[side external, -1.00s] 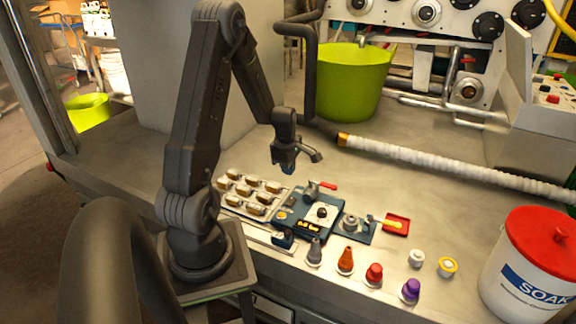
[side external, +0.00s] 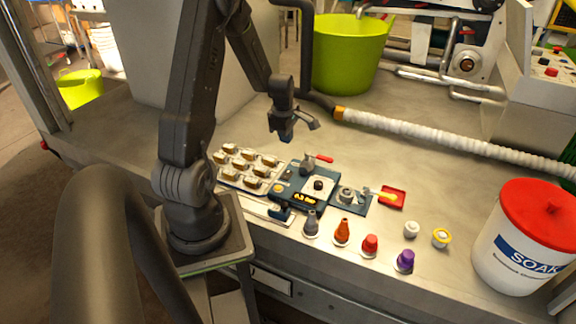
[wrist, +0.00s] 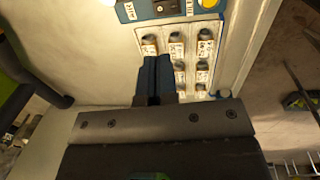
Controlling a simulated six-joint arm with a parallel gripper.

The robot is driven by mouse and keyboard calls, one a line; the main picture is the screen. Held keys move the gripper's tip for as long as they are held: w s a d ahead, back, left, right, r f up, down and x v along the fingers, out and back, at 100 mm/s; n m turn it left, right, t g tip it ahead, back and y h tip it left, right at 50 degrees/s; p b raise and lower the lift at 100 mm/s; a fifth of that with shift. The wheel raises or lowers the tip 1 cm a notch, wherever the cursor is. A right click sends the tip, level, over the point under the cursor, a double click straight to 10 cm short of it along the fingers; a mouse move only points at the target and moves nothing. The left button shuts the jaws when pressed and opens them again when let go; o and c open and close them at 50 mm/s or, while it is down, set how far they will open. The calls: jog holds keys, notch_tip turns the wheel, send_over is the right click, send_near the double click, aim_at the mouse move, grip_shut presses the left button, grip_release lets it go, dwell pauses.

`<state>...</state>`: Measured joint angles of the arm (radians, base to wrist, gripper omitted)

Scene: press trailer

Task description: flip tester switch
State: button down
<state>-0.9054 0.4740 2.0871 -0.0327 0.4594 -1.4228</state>
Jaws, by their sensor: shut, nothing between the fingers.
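The blue tester (side external: 305,188) lies flat on the metal bench, with a white plate, a black knob (side external: 318,185) and a small yellow-lit display (side external: 304,198). A red-handled lever (side external: 322,158) is at its back. I cannot tell which part is the switch or how it is set. My gripper (side external: 286,138) is shut and empty, pointing down above the bench, behind and left of the tester and apart from it. In the wrist view its blue fingers (wrist: 153,80) are together. A blue panel (wrist: 165,10) with a label shows at the top edge there.
A tray (side external: 225,176) of several small items sits left of the tester. Several coloured nozzles (side external: 342,232) stand along the front. A white hose (side external: 450,147) crosses behind; the bench between is clear.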

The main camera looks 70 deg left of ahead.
aim_at(287, 175)
jog(key=f, duration=0.9)
jog(key=w+a+f, duration=0.1)
jog(key=f, duration=0.3)
jog(key=shift+w+a+f, duration=0.1)
jog(key=shift+f, duration=0.25)
jog(key=shift+f, duration=0.2)
jog(key=shift+s+d+r, duration=0.15)
jog(key=shift+s+d, duration=0.4)
notch_tip(287, 175, up, 14)
jog(key=s+d, duration=0.1)
dwell(0.3)
